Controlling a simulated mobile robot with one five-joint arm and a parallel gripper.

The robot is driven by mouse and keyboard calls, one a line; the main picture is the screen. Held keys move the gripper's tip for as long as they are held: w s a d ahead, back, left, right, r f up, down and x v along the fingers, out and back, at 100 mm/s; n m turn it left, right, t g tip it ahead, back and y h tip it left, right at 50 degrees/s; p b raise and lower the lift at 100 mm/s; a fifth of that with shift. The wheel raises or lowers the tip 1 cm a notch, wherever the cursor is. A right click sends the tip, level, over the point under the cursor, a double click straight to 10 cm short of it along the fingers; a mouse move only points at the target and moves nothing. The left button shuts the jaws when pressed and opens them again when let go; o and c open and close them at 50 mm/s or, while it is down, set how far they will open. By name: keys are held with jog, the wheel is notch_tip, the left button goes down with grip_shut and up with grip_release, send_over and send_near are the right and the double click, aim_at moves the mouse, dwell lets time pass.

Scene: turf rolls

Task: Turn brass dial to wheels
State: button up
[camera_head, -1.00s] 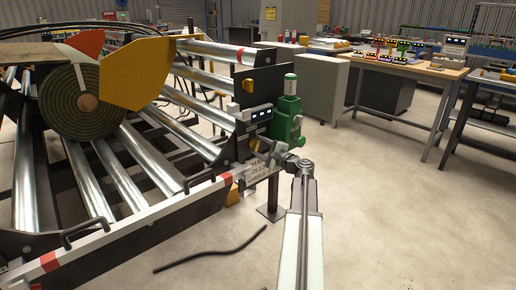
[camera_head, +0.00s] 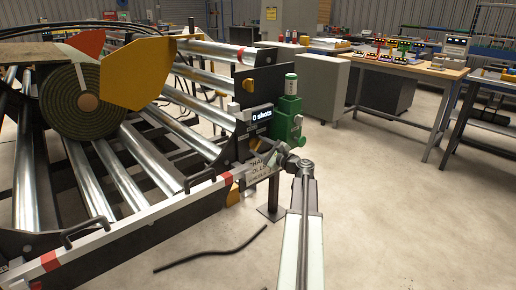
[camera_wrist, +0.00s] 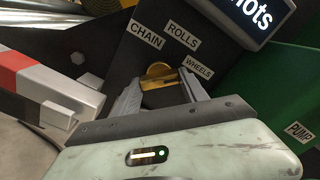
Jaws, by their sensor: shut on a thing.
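The brass dial (camera_wrist: 158,70) sits on a dark panel (camera_wrist: 122,58) in the wrist view. Labels CHAIN (camera_wrist: 147,37), ROLLS (camera_wrist: 183,35) and WHEELS (camera_wrist: 199,66) lie around its upper side. My gripper (camera_wrist: 161,80) has one finger on each side of the dial and is shut on it. I cannot tell exactly which label the dial's pointer faces. In the head view my gripper (camera_head: 260,160) is at the machine's end panel, and the arm largely hides the dial.
A display (camera_head: 261,115) above the dial reads "0 shots". A green pump (camera_head: 289,118) stands right of the panel. A red-and-white rail (camera_wrist: 45,82) is close at the left of my gripper. A turf roll (camera_head: 80,103) lies on the rollers. The floor at right is clear.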

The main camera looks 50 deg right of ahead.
jog(key=shift+d, duration=0.1)
jog(key=o, duration=1.4)
jog(key=s, duration=0.7)
jog(key=shift+s+a, duration=0.35)
jog(key=shift+s, duration=0.05)
